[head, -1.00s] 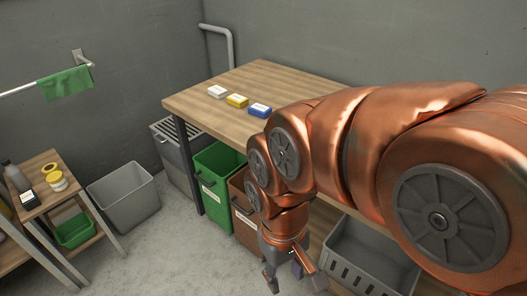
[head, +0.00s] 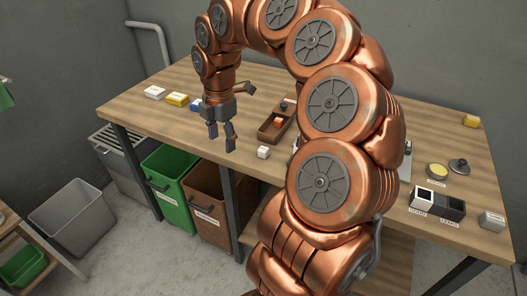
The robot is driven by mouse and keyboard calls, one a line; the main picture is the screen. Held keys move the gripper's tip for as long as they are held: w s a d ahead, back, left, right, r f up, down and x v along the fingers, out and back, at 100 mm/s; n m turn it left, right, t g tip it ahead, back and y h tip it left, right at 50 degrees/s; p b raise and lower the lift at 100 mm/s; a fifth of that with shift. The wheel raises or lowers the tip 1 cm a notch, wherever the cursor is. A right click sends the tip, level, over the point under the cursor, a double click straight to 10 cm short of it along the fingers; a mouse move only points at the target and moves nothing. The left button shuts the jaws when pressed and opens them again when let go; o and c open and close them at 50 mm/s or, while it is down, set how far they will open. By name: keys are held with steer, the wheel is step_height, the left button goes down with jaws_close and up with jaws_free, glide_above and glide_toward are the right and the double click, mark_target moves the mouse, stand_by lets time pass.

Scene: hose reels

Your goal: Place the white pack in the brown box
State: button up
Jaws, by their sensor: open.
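A white pack (head: 154,92) lies at the table's left end, beside a yellow pack (head: 177,99) and a blue pack (head: 197,107) that is partly behind my gripper. A brown box (head: 210,203) with a white label stands under the table's front edge, right of a green box. My gripper (head: 222,138) hangs fingers down over the front part of the tabletop, right of the packs and above the brown box's side of the table. Its fingers are spread and empty.
A green box (head: 166,190) and a grey slatted bin (head: 120,165) stand left of the brown box. A brown tray (head: 275,128) and a small white cube (head: 263,152) are on the tabletop (head: 170,125). Small containers (head: 436,203) stand at the right.

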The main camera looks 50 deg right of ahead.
steer(key=w+d+f+n, duration=0.1)
steer(key=d+f+n, duration=0.1)
steer(key=d, duration=0.6)
steer(key=n, duration=0.2)
glide_above(264, 147)
steer(key=f, duration=0.3)
steer(key=shift+w+a, duration=0.2)
steer(key=shift+s+d+f+p, duration=0.15)
steer(key=shift+f+p, duration=0.5)
steer(key=shift+f, duration=1.3)
steer(key=shift+s+f+p, duration=0.2)
steer(key=shift+f+p, duration=0.4)
steer(key=shift+f, duration=1.3)
steer(key=shift+c, duration=0.2)
steer(key=c, duration=1.1)
steer(key=shift+r, duration=0.15)
